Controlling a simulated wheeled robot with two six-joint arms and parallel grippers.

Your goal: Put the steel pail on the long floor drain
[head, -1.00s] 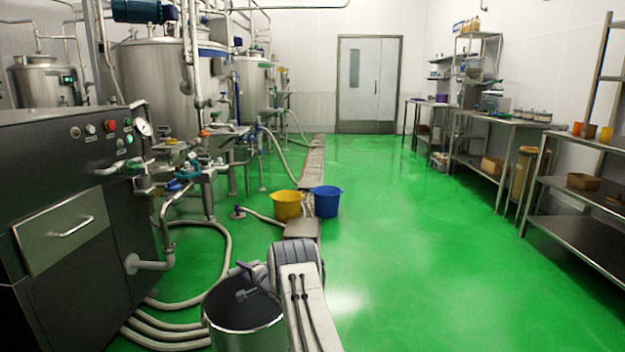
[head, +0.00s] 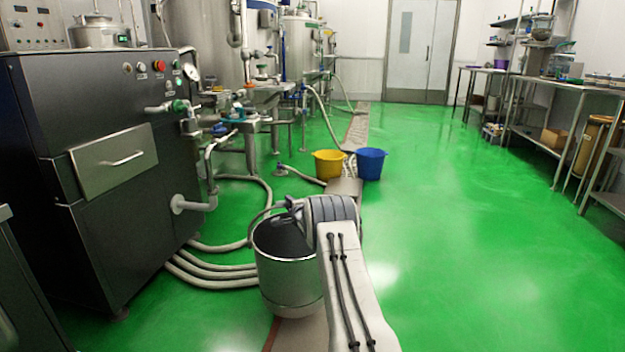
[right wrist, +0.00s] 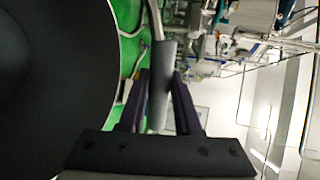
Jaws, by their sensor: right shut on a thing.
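The steel pail (head: 290,285) is in the lower middle of the head view, upright, with its dark inside showing. My right gripper (head: 292,208) is at its top edge, shut on the pail's handle. In the right wrist view the two dark fingers (right wrist: 161,78) close on a grey bar, and the pail's dark inside (right wrist: 50,90) fills the left side. The long floor drain (head: 356,130) runs from the back wall toward me; a near stretch shows just below the pail. I cannot tell whether the pail touches it. My left gripper is not in view.
A yellow bucket (head: 328,165) and a blue bucket (head: 370,164) stand at the drain farther back. Grey hoses (head: 215,275) lie on the floor left of the pail, by a dark machine cabinet (head: 120,200). The green floor (head: 470,240) to the right is clear.

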